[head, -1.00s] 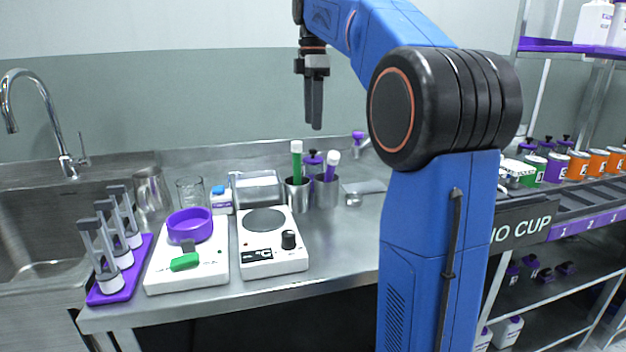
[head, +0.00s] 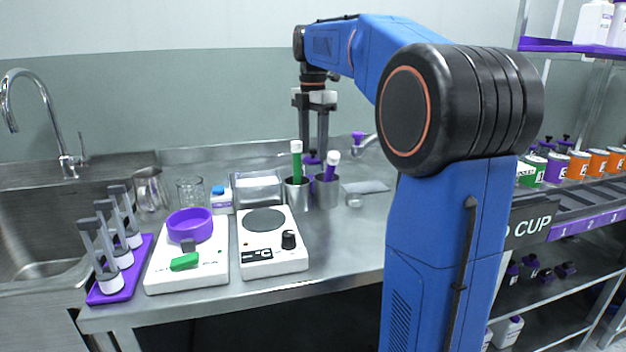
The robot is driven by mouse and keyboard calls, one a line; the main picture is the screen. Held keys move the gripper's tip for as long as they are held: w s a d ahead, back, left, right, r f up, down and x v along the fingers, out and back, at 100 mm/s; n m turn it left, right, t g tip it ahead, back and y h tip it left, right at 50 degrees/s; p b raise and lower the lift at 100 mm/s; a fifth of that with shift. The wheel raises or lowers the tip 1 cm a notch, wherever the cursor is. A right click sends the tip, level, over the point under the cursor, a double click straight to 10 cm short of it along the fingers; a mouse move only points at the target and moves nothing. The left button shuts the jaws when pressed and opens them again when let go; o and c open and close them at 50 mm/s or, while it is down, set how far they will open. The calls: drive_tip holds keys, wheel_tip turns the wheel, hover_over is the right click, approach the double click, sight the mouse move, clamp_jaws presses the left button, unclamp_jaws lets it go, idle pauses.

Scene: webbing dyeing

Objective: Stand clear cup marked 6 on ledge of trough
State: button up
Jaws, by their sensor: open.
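My gripper (head: 313,140) hangs fingers down over the back of the steel counter. Its two fingers are apart with nothing seen between them. The tips are near the green and purple sticks in the steel beakers; whether they touch anything there I cannot tell. A clear glass vessel (head: 190,192) stands on the counter left of the gripper, but no mark 6 is readable on it. A rectangular steel basin (head: 257,188) sits at the counter's back; I cannot tell whether it is the trough. My arm hides part of the right side.
A white hotplate (head: 273,255), a white device with a purple ring (head: 190,225) and a purple rack (head: 124,283) fill the counter front. Steel beakers (head: 326,192) hold the sticks. Numbered coloured cans (head: 557,168) line the right shelf. A sink (head: 40,230) lies left.

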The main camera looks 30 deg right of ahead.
sight(313, 173)
drive_tip(key=shift+f, duration=4.05)
drive_tip(key=c, duration=0.9)
